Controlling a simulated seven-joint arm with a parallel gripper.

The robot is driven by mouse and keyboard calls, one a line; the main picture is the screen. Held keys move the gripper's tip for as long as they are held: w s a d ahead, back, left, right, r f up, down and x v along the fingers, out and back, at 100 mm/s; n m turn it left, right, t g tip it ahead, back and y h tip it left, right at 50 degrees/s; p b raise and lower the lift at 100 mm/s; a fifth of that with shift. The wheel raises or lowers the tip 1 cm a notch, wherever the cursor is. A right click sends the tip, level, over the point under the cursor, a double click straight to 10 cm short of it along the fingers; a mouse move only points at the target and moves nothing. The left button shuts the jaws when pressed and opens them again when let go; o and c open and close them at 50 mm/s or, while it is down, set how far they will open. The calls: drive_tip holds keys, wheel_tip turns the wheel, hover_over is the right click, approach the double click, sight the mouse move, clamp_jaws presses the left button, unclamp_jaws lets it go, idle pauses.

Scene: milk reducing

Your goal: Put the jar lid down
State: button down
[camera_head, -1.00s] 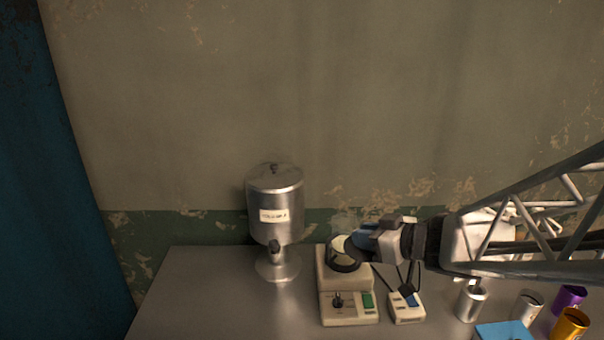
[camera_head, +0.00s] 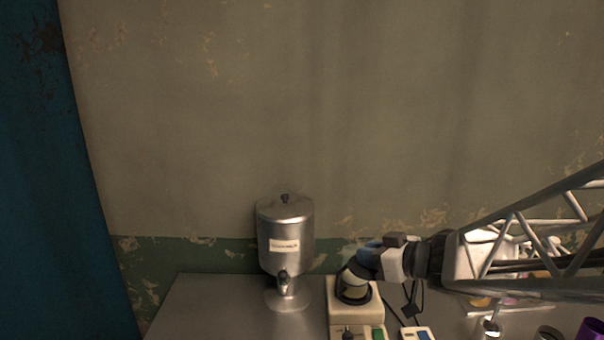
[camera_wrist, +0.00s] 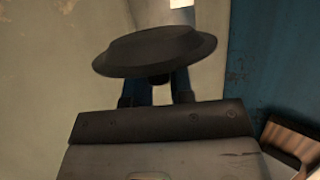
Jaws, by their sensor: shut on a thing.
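My gripper (camera_head: 367,257) reaches in from the right over the cream device with the dark knob and green button (camera_head: 374,315). In the wrist view its blue fingers (camera_wrist: 165,88) are shut on the dark round jar lid (camera_wrist: 155,50), which has a wide flange and hides the fingertips. In the head view a dark curved rim shows just below the fingers, in front of a pale shape on top of the device. I cannot tell whether the lid touches anything.
A steel dispenser (camera_head: 285,240) with a tap and a label stands left of the device. A smaller pale device (camera_head: 416,333) is to the right. Cups stand at the lower right, including a purple one (camera_head: 590,330). The table's left part (camera_head: 215,305) is bare.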

drive_tip(key=w+a+r+m+t+h, duration=0.1)
drive_tip(key=w+a+r, duration=0.4)
drive_tip(key=w, duration=0.2)
drive_tip(key=w+a+r+m+t+h, duration=0.1)
drive_tip(key=w+a+r+m+h, duration=0.1)
drive_tip(key=w+a+r, duration=0.3)
drive_tip(key=shift+m+t+h, duration=0.3)
drive_tip(key=shift+m+h, duration=0.2)
drive_tip(key=w+a, duration=0.2)
drive_tip(key=a, duration=0.2)
drive_tip(key=w+a, duration=0.3)
drive_tip(key=a, duration=0.2)
drive_tip(key=w+a, duration=0.2)
drive_tip(key=a, duration=0.3)
drive_tip(key=shift+w+a+r, duration=0.15)
drive_tip(key=shift+w, duration=0.05)
drive_tip(key=s+a+f+n+y, duration=0.1)
drive_tip(key=s+a+f, duration=0.1)
drive_tip(key=a+f, duration=0.3)
drive_tip(key=s+a+f+n+g+y, duration=0.1)
drive_tip(key=a+f, duration=0.5)
drive_tip(key=a, duration=0.8)
drive_tip(key=s+a+f+n+g+y, duration=0.1)
drive_tip(key=s+a+f, duration=0.2)
drive_tip(key=a+f, duration=0.3)
drive_tip(key=a, duration=0.3)
drive_tip(key=shift+a+f, duration=0.15)
